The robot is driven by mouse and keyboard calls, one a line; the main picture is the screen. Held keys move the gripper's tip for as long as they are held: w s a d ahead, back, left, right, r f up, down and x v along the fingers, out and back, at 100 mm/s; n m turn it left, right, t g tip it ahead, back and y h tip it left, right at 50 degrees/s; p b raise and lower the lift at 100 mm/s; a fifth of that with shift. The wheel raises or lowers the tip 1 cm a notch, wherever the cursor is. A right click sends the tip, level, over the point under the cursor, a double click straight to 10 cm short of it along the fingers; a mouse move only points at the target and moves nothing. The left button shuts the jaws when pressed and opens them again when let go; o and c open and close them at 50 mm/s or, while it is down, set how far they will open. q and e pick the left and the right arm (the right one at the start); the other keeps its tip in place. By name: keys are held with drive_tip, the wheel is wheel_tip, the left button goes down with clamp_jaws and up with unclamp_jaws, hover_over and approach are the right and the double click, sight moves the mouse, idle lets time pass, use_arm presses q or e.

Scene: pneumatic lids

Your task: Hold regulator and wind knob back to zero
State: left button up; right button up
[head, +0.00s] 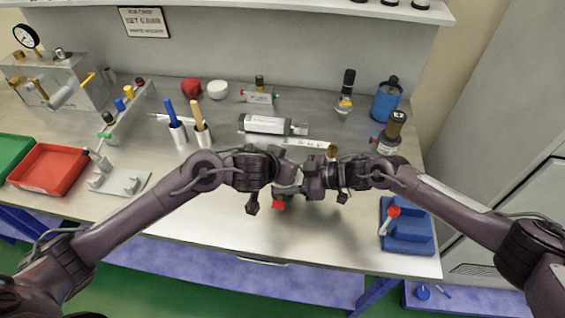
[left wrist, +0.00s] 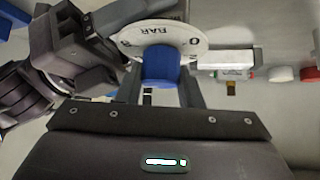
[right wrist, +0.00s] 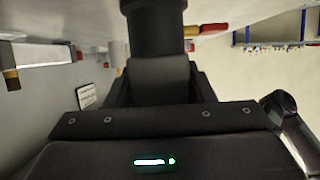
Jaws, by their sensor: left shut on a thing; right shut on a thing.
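My two grippers meet over the front middle of the bench in the head view. My left gripper (head: 284,187) is shut on a blue knob (left wrist: 160,68), in front of a white dial (left wrist: 160,30) with upside-down BAR lettering and a 0 near its right edge. My right gripper (head: 313,184) is shut on the dark regulator body (right wrist: 158,72), mostly hidden by the fingers. A thick dark cylinder (right wrist: 155,28) shows just beyond it. A small red part (head: 278,204) shows below the grippers in the head view. The dial's pointer cannot be made out.
A grey cylinder (head: 266,125) and a white strip (head: 300,142) lie behind the grippers. A red tray (head: 46,171) is left. The front bench is mostly clear.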

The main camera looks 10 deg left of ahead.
use_arm(q)
drive_tip(key=shift+f, duration=0.1)
use_arm(e)
drive_tip(key=shift+s+d+f, duration=0.1)
drive_tip(key=shift+s+f, duration=0.1)
drive_tip(key=shift+f, duration=0.2)
use_arm(q)
drive_tip(key=o, duration=1)
drive_tip(key=shift+v, duration=3.8)
drive_tip(key=shift+d, duration=0.1)
use_arm(e)
drive_tip(key=o, duration=1)
drive_tip(key=shift+w+r, duration=0.15)
drive_tip(key=shift+o, duration=0.2)
drive_tip(key=shift+r, duration=0.1)
